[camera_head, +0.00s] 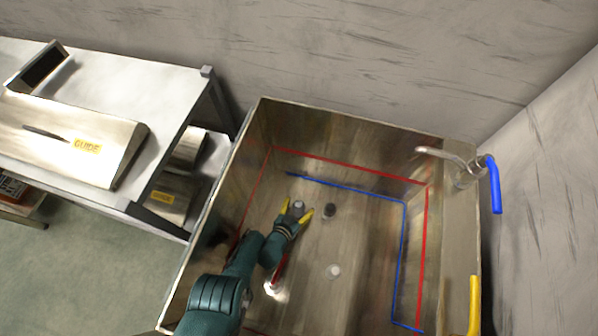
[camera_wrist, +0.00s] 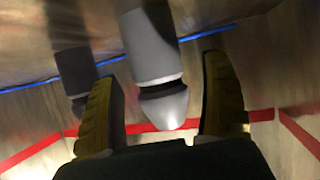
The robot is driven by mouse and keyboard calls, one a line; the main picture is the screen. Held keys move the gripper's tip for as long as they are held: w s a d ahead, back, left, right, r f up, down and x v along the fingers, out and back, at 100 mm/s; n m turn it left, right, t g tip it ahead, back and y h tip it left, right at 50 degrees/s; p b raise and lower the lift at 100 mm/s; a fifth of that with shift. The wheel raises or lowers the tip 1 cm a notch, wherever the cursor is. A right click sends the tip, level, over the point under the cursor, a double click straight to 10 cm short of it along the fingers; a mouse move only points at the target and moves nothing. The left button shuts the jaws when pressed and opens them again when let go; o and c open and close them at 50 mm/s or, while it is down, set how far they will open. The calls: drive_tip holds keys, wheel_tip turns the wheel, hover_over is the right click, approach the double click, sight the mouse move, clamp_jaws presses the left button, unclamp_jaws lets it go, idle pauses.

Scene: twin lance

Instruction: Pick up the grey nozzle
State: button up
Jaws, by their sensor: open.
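The grey nozzle (camera_head: 298,205) stands on the floor of the metal basin in the head view. My gripper (camera_head: 297,212) is open, with its yellow fingertips on either side of the nozzle. In the wrist view the light grey nozzle (camera_wrist: 150,50) shows between the fingers, with a dark band and a rounded end. Gaps show between it and both fingers there. A darker grey cylinder shape (camera_wrist: 74,72) shows behind the left finger; I cannot tell if it is another piece or a reflection.
A black piece (camera_head: 330,210) stands close right of my gripper. The basin (camera_head: 365,118) has high walls, with a tap (camera_head: 440,153) at right. A metal bench (camera_head: 150,85) stands at left.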

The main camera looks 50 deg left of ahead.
drive_tip(key=c, duration=1.4)
drive_tip(key=shift+o, duration=0.2)
drive_tip(key=shift+r, duration=0.15)
